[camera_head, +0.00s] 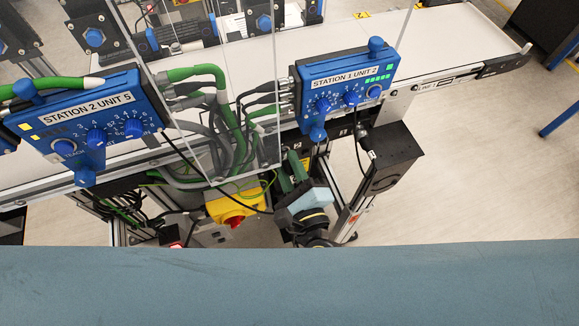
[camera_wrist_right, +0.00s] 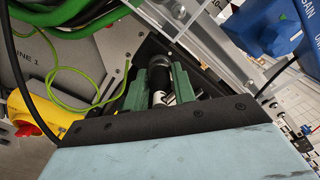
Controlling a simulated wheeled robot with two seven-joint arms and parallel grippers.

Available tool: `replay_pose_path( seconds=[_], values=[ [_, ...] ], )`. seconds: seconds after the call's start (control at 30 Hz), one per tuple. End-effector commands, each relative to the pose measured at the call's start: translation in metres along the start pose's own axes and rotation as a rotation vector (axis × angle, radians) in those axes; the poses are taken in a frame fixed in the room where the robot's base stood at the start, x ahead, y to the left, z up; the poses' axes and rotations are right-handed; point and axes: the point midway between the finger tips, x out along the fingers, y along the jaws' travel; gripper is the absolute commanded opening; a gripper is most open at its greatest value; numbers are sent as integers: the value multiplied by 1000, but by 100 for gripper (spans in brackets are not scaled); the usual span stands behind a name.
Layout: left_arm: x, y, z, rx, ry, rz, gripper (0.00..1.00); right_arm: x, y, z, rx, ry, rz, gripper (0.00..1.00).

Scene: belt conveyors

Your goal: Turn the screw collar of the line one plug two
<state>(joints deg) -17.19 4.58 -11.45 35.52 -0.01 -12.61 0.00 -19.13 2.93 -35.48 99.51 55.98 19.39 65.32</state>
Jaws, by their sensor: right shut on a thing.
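My right gripper (camera_head: 290,168) is below the belt's near edge in the head view, its two green fingers pointing up and away. In the right wrist view the right gripper (camera_wrist_right: 160,78) is shut on a dark, cylindrical plug collar (camera_wrist_right: 155,83) with bright metal beside it. The fingers cover part of the collar, and its markings cannot be read. A rounded metal part (camera_wrist_right: 181,75) shows beside the right finger. In the head view the collar is hidden by the gripper. My left gripper is not in view.
A yellow switch box (camera_head: 228,207) with a red knob stands left of the right gripper. The blue Station 1 Unit 2 box (camera_head: 346,88) is above it, the Station 2 Unit 5 box (camera_head: 85,125) at left. Green cables (camera_head: 232,110) and a yellow-green wire (camera_wrist_right: 75,105) run close by.

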Motion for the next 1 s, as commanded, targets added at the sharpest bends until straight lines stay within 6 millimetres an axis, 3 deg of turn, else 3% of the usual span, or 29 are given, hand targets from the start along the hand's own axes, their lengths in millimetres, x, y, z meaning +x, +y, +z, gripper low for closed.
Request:
replay_pose_path(
  seconds=[0.67,0.7,0.83,1.0],
  values=[
    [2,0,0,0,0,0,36,0,0,0,54,0,0,3],
    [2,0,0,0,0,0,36,0,0,0,54,0,0,31],
    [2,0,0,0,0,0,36,0,0,0,54,0,0,48],
    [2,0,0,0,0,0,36,0,0,0,53,0,-1,49]
  ],
)
